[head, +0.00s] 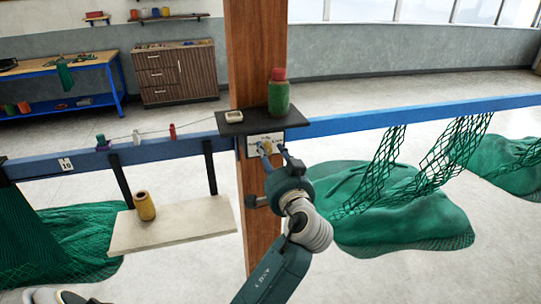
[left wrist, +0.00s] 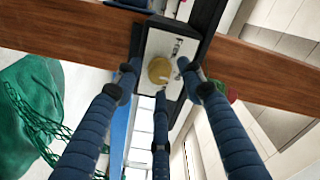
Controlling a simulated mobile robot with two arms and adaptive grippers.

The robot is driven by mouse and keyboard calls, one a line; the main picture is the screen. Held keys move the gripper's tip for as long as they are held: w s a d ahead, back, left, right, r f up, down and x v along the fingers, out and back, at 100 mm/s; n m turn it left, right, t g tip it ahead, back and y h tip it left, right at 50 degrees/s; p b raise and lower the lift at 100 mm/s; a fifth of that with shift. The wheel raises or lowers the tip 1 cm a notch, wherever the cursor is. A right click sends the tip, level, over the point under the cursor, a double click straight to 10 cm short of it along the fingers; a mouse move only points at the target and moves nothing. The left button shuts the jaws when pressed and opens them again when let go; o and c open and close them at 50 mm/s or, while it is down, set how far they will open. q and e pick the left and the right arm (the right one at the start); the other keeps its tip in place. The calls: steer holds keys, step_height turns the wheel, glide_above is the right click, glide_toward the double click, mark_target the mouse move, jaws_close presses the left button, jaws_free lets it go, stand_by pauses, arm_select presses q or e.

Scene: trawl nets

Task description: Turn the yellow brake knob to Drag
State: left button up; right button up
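The yellow brake knob (left wrist: 160,70) is round and sits on a white plate (left wrist: 158,45) with small dark markings too small to read. In the head view the knob (head: 267,147) is on the front of the wooden post, below a dark shelf, and partly hidden by my fingers. My left gripper (head: 269,154) reaches up to it from below. In the left wrist view its three fingers (left wrist: 158,78) are spread around the knob, with visible gaps at their tips. I cannot tell which setting the knob is at. My right gripper is not in view.
The wooden post (head: 256,60) carries a dark shelf (head: 240,126) with a green bottle (head: 279,92) and a small white device (head: 234,117). A blue rail (head: 400,114) runs across, with green nets (head: 385,205) beneath. A pale board (head: 180,226) holds a yellow spool (head: 144,205).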

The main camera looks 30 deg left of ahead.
arm_select(q)
steer(key=v, duration=1.2)
steer(key=w+d+f+m+h+b, duration=0.1)
steer(key=w+d+f+m+h, duration=0.1)
steer(key=f, duration=0.7)
steer(key=w+d+f+m+h+b, duration=0.1)
steer(key=w+d+f+m+h, duration=0.15)
steer(key=f, duration=0.65)
steer(key=w+d+f+m+h+b, duration=0.1)
steer(key=d+f+m+h, duration=0.15)
steer(key=f, duration=0.65)
steer(key=s+d+f+m+g+h+b, duration=0.15)
steer(key=s+f, duration=0.25)
steer(key=f, duration=0.8)
steer(key=s+d+f+g+h, duration=0.2)
steer(key=s+f, duration=0.1)
steer(key=f, duration=0.9)
steer(key=s+a+f+n+g+h+b, duration=0.25)
steer(key=s+f+g+b, duration=0.2)
steer(key=s+f, duration=2.2)
steer(key=s+a+f+n+g, duration=0.1)
steer(key=s+f, duration=0.2)
steer(key=s, duration=0.5)
steer(key=s+a+f+n+g, duration=0.1)
steer(key=s+a+f, duration=0.1)
steer(key=s, duration=0.6)
steer(key=shift+a+f+n+g+b, duration=0.25)
steer(key=shift+f+n+g+b, duration=0.05)
steer(key=shift+f+n+b, duration=0.15)
